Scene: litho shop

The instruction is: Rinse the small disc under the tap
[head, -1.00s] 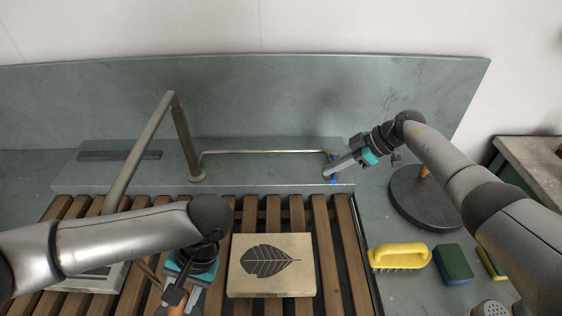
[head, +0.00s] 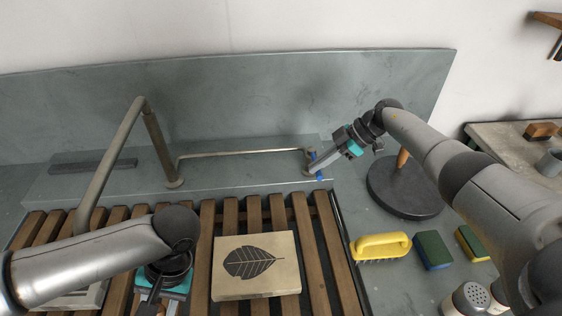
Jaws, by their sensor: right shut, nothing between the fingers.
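The tap (head: 157,145) is a bent grey pipe at the left of the sink's back ledge, with its spout slanting down over the wooden slats. A thin pipe runs right from it to a small blue-handled valve (head: 314,156). My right gripper (head: 309,171) is shut and empty, its tips right at the valve; whether they touch it is unclear. My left gripper (head: 152,306) points down over the slats, its tips near the bottom edge. I cannot tell its jaws or any held thing. A larger dark disc (head: 412,203) with a wooden handle stands at right. I cannot make out a small disc.
A block with a leaf print (head: 285,282) lies on the slats (head: 278,214). A yellow brush (head: 380,246), a green-blue sponge (head: 433,250), another sponge (head: 470,243) and a shaker (head: 468,299) stand right of the slats. A side table (head: 490,140) is beyond.

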